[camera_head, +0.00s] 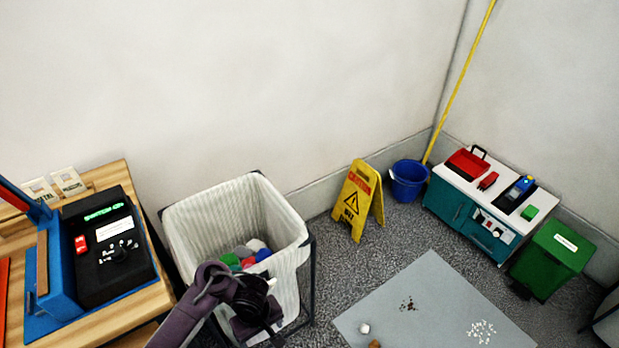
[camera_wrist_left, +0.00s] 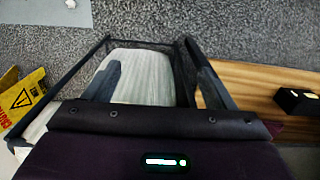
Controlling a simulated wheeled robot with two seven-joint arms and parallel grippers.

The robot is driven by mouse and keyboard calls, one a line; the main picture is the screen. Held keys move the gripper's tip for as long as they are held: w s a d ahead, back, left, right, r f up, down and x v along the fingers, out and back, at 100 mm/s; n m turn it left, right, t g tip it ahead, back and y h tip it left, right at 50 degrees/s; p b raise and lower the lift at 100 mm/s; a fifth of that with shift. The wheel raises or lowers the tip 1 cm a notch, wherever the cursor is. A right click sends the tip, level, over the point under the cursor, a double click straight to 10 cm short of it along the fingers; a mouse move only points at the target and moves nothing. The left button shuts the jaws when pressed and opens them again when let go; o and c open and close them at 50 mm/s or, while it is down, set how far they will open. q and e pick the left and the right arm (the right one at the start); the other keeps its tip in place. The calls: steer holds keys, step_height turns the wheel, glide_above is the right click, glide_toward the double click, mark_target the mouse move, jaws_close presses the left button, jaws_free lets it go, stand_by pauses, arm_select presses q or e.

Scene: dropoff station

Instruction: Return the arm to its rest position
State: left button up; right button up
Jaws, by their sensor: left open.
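My left arm comes up from the bottom of the head view, and its dark left gripper (camera_head: 260,312) is over the front part of the laundry hamper (camera_head: 238,205). In the left wrist view the gripper (camera_wrist_left: 156,68) has its two fingers spread apart, with nothing held between them. The hamper's pale liner (camera_wrist_left: 146,78) shows below and between the fingers. Several coloured cloth pieces (camera_head: 247,254) lie inside the hamper, partly behind my arm. My right gripper is not in view.
A wooden counter (camera_head: 125,315) with a black-and-blue device (camera_head: 105,245) stands left. A yellow wet-floor sign (camera_head: 355,202), blue bucket (camera_head: 408,180), teal cabinet (camera_head: 450,210) and green bin (camera_head: 550,262) stand right. A grey mat (camera_head: 430,290) with debris covers the floor.

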arm_select(q)
steer(key=s+d+f+m+h, duration=0.1)
steer(key=s+f+m+h, duration=0.1)
steer(key=s+f, duration=0.55)
steer(key=s+f+m+h, duration=0.15)
steer(key=s+f, duration=0.25)
steer(key=f, duration=0.7)
steer(key=s+a+f+m+y, duration=0.1)
steer(key=s+a+f+m, duration=0.1)
steer(key=s, duration=0.4)
steer(key=s+a+f+m+y, duration=0.1)
steer(key=s+a+f+m, duration=0.1)
steer(key=s+a+f, duration=0.3)
steer(key=s+a+f+m+t+y, duration=0.1)
steer(key=s+a+f+m, duration=0.1)
steer(key=s+a, duration=0.3)
steer(key=s+f, duration=0.1)
steer(key=s, duration=0.2)
steer(key=shift+a+f, duration=0.2)
steer(key=shift+f, duration=0.15)
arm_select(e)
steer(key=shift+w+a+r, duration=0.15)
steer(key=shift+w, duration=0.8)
arm_select(q)
steer(key=shift+w+y, duration=0.1)
steer(key=shift+y, duration=0.15)
